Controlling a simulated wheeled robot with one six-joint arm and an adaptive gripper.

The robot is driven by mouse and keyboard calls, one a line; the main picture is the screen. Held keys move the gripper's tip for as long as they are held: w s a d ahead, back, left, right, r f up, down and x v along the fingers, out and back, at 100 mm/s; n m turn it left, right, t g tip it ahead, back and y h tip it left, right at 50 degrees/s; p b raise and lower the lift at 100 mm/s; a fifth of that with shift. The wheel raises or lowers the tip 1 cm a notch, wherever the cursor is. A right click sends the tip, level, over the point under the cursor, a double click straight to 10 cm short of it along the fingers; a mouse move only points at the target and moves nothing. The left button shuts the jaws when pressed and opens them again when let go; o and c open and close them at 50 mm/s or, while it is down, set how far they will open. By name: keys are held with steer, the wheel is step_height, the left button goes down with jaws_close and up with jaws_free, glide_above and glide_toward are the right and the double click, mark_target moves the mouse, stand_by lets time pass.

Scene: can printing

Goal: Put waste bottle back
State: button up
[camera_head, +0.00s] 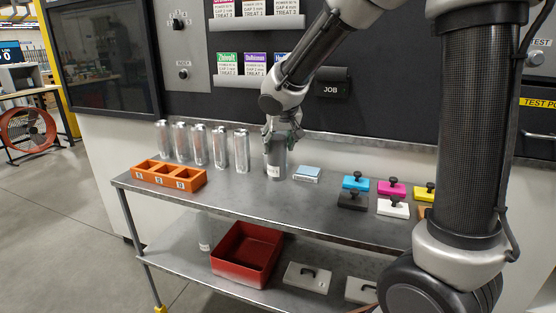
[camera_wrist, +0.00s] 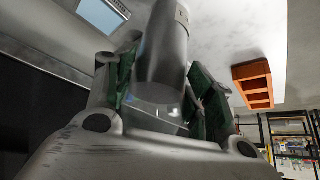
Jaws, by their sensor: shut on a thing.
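The waste bottle (camera_head: 275,163) is a grey, partly see-through cylinder with a small pale label low on its side. It is upright at the back of the upper shelf, right of the row of cans. My gripper (camera_head: 282,133) is shut around its upper part from above. In the wrist view the bottle (camera_wrist: 166,45) sits between the green-padded fingers (camera_wrist: 160,90). Whether its base touches the shelf cannot be told.
The metal upper shelf (camera_head: 250,205) holds several silver cans (camera_head: 200,146), an orange three-slot holder (camera_head: 169,176), a blue-topped block (camera_head: 307,174) and coloured stamps (camera_head: 391,188). Below are a red bin (camera_head: 246,254), a clear bottle (camera_head: 204,231) and white handled plates (camera_head: 307,277).

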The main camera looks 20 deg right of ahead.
mark_target(279, 150)
steer(key=shift+f, duration=2.35)
steer(key=o, duration=1.1)
steer(key=shift+f, duration=0.1)
steer(key=o, duration=0.4)
